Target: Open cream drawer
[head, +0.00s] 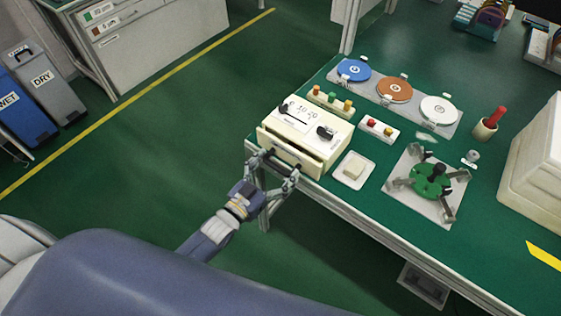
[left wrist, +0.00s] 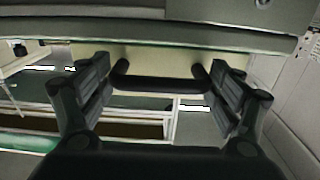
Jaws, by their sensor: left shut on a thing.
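The cream drawer (head: 313,167) is in the front of a cream box (head: 322,118) at the table's near left corner. A dark gap shows behind the top edge of its front, so it looks slightly open. My left gripper (head: 279,168) is at the drawer front, shut on the dark drawer handle. The left wrist view shows the black bar handle (left wrist: 160,84) between the two fingers of my left gripper (left wrist: 160,92), with the cream front behind it. My right gripper is in neither view.
A button strip (head: 378,128), a plate with a green fixture (head: 432,180) and colored discs (head: 395,88) lie on the green table. The floor left of the table is clear.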

